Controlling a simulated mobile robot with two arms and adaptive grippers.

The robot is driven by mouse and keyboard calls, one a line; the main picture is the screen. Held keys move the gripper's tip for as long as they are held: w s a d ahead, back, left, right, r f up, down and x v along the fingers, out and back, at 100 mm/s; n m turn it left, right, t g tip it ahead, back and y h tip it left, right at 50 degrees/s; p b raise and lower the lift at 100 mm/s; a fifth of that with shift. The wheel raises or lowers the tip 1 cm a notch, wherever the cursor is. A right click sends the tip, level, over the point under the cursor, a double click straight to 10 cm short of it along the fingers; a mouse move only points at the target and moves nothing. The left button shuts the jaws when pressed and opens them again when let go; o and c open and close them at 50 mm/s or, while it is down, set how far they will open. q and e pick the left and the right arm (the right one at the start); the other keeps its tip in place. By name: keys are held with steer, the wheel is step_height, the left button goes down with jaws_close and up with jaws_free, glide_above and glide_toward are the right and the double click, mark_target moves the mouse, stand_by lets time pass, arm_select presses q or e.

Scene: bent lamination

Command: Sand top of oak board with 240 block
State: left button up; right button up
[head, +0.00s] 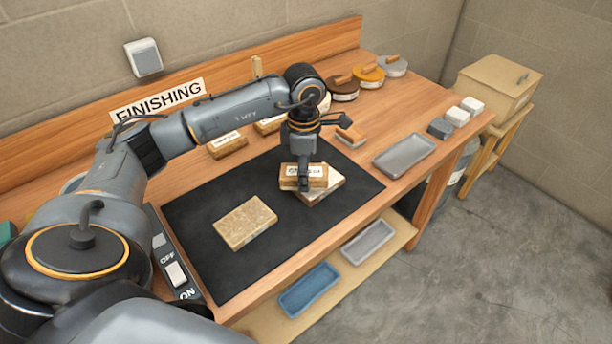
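My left gripper (304,181) points down over the black mat and is shut on a tan sanding block (318,182) with a white label. The label is partly covered by a finger and too small to read surely. The block lies on or just above a pale board (331,187), whose right and front edges show beneath it; I cannot tell if they touch. A second, speckled tan board (245,222) lies on the mat to the left, apart from the gripper. I cannot tell from the grain which board is oak. My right gripper is not in view.
The black mat (200,215) is bare around the boards. Behind it stand more labelled blocks (228,147). An orange-handled block (351,135) and a grey tray (404,155) are at right. Round lidded tins (367,75) stand at the back. An ON/OFF switch panel (175,272) is at the left edge.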

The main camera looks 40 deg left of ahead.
arm_select(q)
steer(key=shift+w+r+p, duration=0.2)
steer(key=shift+r+p, duration=0.2)
steer(key=shift+r, duration=1)
steer(key=shift+s+r+p, duration=0.15)
steer(key=shift+r+p, duration=0.45)
steer(key=shift+r, duration=0.65)
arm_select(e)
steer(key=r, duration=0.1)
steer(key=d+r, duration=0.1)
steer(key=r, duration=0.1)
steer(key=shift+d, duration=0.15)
